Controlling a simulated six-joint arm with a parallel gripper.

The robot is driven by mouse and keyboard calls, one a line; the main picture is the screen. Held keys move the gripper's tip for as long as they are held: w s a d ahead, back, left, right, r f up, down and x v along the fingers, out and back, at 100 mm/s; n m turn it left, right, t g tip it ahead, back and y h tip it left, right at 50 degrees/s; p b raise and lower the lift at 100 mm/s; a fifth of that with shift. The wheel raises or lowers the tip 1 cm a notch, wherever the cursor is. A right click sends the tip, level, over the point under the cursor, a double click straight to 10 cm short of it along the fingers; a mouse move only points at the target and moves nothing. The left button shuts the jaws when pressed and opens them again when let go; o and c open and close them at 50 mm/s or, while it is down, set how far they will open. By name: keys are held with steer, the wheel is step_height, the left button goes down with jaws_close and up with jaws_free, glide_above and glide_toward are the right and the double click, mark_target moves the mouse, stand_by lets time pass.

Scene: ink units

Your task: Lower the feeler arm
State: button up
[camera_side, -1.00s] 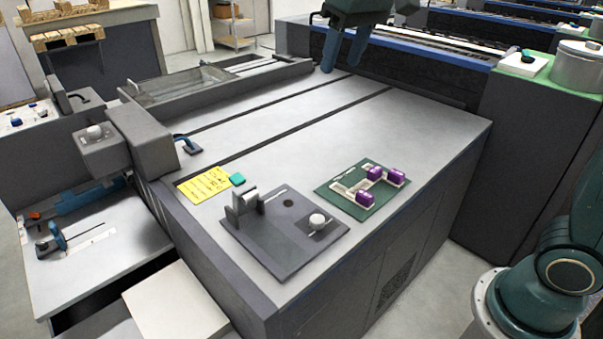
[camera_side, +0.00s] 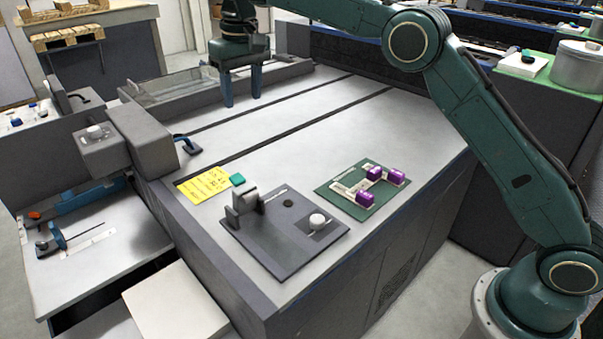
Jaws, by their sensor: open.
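My gripper (camera_side: 242,101) is open and empty, its two blue fingers pointing down and apart. It hangs above the far left part of the grey machine top (camera_side: 300,140). A dark base plate (camera_side: 265,250) lies near the front edge of that top. On its left side a bracket (camera_side: 232,217) carries a grey piece (camera_side: 246,201) that stands raised; it may be the feeler arm, but I cannot tell for sure. My gripper is well behind and above the plate, touching nothing there.
A green board (camera_side: 333,200) with purple blocks (camera_side: 396,177) lies right of the plate. A yellow note (camera_side: 203,185) and a small teal block (camera_side: 237,179) lie behind it. The middle top is clear.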

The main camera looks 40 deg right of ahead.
glide_above(236, 176)
step_height(236, 176, down, 7)
steer(key=shift+r+g, duration=0.2)
steer(key=shift+g, duration=0.2)
steer(key=shift+f, duration=0.15)
steer(key=shift+f, duration=6.75)
jaws_close()
